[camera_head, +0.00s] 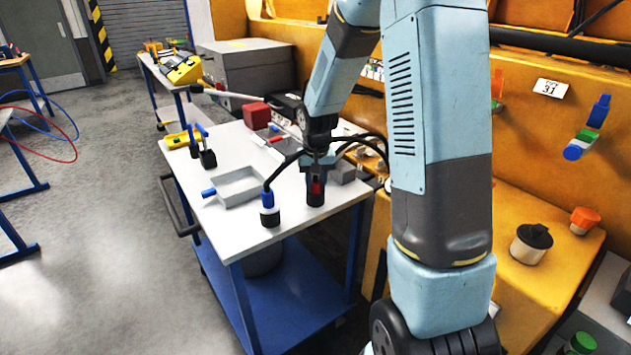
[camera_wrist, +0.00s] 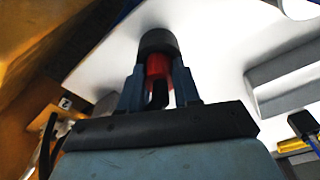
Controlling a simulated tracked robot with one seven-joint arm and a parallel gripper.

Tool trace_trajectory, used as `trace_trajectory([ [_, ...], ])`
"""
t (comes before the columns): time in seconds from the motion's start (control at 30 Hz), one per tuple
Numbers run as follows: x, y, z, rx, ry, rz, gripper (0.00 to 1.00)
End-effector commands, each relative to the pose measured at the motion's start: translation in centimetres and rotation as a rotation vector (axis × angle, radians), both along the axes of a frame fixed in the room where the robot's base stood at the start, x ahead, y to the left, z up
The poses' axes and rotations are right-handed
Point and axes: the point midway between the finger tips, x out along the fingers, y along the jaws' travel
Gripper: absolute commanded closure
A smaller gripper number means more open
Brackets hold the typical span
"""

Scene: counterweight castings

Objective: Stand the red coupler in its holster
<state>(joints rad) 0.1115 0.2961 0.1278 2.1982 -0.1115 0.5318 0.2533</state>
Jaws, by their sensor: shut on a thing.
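The red coupler (camera_head: 316,187) is upright between the fingers of my gripper (camera_head: 317,176), above the right front part of the white cart top. Only a small red patch of it shows in the head view. In the wrist view the red coupler (camera_wrist: 158,67) sits between the two fingers of my gripper (camera_wrist: 158,84), which is shut on it. A dark round cup, seemingly the holster (camera_head: 316,198), is at the coupler's lower end; it also shows in the wrist view (camera_wrist: 158,42). I cannot tell how deep the coupler sits in it.
A blue coupler (camera_head: 268,198) with a black hose stands in a dark-and-white holder near the cart's front edge. A grey tray (camera_head: 237,187) lies to its left. A red block (camera_head: 256,115) and a yellow tray (camera_head: 180,141) are farther back. Black hoses arch right of my gripper.

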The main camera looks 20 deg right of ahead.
Motion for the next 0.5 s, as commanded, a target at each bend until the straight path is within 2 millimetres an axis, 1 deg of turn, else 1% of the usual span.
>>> trace_trajectory([
  [0.07, 0.00, 0.00, -0.17, 0.000, 0.000, 0.000, 1.00],
  [0.1, 0.00, 0.00, -0.18, 0.000, 0.000, 0.000, 0.66],
  [0.4, -0.02, 0.00, -0.18, 0.000, 0.001, 0.000, 0.38],
  [0.5, -0.02, 0.00, -0.18, 0.000, 0.001, 0.000, 0.38],
])
